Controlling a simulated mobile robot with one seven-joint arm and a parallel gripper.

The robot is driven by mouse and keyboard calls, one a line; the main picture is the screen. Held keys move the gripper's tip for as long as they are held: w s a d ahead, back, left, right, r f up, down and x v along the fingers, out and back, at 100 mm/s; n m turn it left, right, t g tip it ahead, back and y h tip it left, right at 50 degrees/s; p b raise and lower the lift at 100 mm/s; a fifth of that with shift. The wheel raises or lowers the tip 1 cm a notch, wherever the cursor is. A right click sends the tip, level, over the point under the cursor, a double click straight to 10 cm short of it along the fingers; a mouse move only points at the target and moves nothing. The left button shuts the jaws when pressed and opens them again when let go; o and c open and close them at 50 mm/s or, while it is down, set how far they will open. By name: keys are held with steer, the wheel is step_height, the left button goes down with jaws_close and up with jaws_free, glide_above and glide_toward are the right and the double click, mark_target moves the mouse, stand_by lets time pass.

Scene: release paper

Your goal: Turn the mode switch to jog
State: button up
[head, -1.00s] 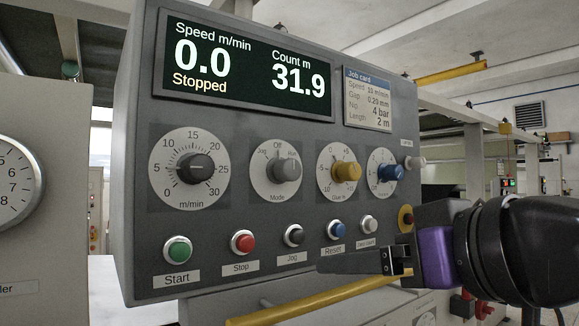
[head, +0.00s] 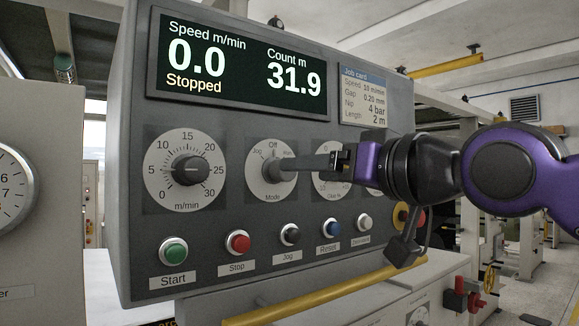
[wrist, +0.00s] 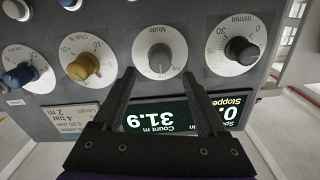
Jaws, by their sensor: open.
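The mode switch (head: 273,175) is a grey knob on a round pale dial marked Jog at upper left, Off at top and Run at upper right. My gripper (head: 287,163) reaches in from the right, its fingertips at the knob and partly covering it. In the upside-down wrist view the mode knob (wrist: 160,57) lies ahead between the two open fingers (wrist: 159,74), with a gap on each side. Nothing is held. I cannot tell for sure which mark the knob points to. The display (head: 240,68) reads Stopped, speed 0.0.
The speed knob (head: 189,170) is left of the mode dial. The yellow knob (wrist: 83,67) and blue knob (wrist: 20,75) sit on its other side, mostly behind my gripper in the head view. Several push buttons, including Jog (head: 289,235), line the panel below. A yellow rail (head: 325,292) runs beneath.

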steer(key=x, duration=0.6)
steer(key=shift+a, duration=0.1)
steer(key=shift+c, duration=0.2)
jaws_close()
